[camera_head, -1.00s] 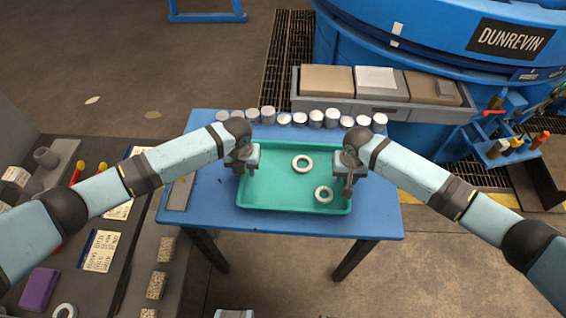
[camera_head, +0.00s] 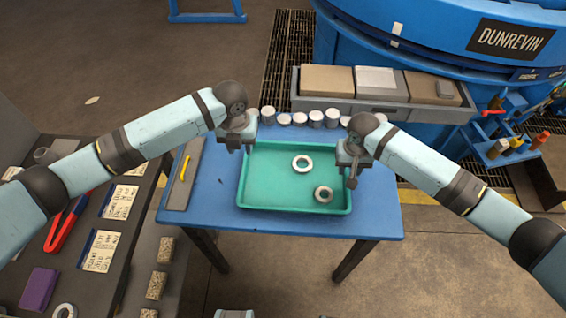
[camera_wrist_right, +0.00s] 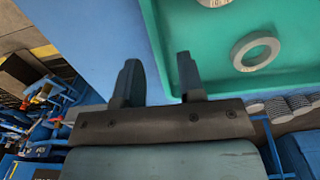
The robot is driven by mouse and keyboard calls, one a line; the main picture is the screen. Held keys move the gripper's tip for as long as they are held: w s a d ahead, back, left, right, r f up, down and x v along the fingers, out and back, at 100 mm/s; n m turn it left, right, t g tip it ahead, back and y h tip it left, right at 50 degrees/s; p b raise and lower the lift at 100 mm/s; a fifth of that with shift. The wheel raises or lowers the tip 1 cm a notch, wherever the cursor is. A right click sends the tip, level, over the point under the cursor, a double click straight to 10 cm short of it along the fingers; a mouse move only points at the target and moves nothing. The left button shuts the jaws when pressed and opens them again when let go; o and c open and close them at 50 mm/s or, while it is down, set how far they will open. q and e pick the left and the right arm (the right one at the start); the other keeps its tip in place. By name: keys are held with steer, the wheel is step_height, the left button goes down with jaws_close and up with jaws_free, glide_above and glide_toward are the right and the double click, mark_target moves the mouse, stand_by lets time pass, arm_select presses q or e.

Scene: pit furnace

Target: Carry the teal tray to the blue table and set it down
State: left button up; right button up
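The teal tray (camera_head: 295,207) rests flat on the blue table (camera_head: 380,215), with two grey rings inside it, one ring (camera_head: 302,163) near the middle and one ring (camera_head: 323,194) near the front right. My left gripper (camera_head: 240,147) is above the tray's back left corner, apart from the rim; its fingers look spread and empty. My right gripper (camera_head: 349,174) is at the tray's right side. In the right wrist view its fingers (camera_wrist_right: 160,78) are apart, with the tray's rim (camera_wrist_right: 160,62) passing between or just below them, not clamped.
Several pale cylinders (camera_head: 316,118) line the table's back edge. A grey plate (camera_head: 178,190) with a yellow-handled tool lies on the table's left. A dark bench (camera_head: 125,240) with cards and tools stands left. The large blue furnace (camera_head: 420,50) is behind.

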step_height(320, 180, up, 7)
stand_by(0.3)
stand_by(0.4)
